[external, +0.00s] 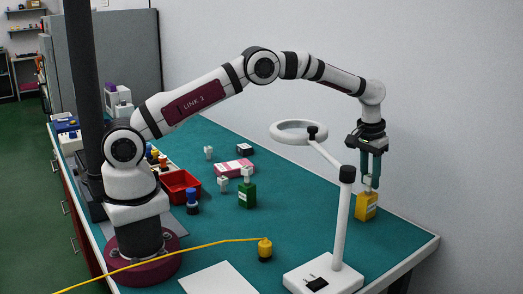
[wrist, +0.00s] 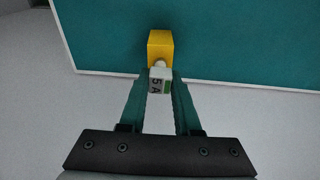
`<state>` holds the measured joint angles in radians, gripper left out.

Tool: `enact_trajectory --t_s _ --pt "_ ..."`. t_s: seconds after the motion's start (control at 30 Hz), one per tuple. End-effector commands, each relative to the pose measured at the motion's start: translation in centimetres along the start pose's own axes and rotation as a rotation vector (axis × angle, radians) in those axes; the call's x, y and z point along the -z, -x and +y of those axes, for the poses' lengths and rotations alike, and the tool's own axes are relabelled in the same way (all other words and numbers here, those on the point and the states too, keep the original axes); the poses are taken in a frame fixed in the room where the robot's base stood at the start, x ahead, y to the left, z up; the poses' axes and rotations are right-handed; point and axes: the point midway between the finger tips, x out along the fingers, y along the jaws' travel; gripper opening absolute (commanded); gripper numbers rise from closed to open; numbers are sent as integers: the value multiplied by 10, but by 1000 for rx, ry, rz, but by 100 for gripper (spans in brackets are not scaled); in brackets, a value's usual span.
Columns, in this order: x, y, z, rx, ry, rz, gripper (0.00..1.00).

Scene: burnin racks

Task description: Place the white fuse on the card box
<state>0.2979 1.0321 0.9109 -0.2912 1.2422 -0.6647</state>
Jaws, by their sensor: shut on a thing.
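My gripper (external: 371,168) is at the far right of the table, pointing down. Its fingers (wrist: 160,100) are shut on a white fuse (wrist: 159,80) marked "5 A" with a green patch. The fuse also shows in the external view (external: 368,183), directly above a yellow block (external: 365,207). In the wrist view the yellow block (wrist: 160,46) lies just beyond the fuse; I cannot tell if the fuse is seated in it. A pink box with a white label (external: 235,168), probably the card box, lies flat mid-table, well left of my gripper.
A white ring lamp (external: 340,215) stands between my gripper and the pink box. A green block (external: 247,196) with a white piece on top, a red bin (external: 179,185), a blue-topped piece (external: 192,200) and a small dark box (external: 245,149) are nearby. A yellow cable crosses the front.

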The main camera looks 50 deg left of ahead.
Motion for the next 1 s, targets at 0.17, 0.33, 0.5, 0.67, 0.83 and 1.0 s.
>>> enact_trajectory --t_s 0.17,0.33,0.5,0.67,0.83,1.0 --pt "0 0 0 0 0 0 0" --pt "0 -2 0 0 0 0 44" --pt "0 -2 0 0 0 0 61" --pt "0 -2 0 0 0 0 61" --pt "1 18 1 -1 0 4 61" --pt "1 68 1 -2 -1 5 61"
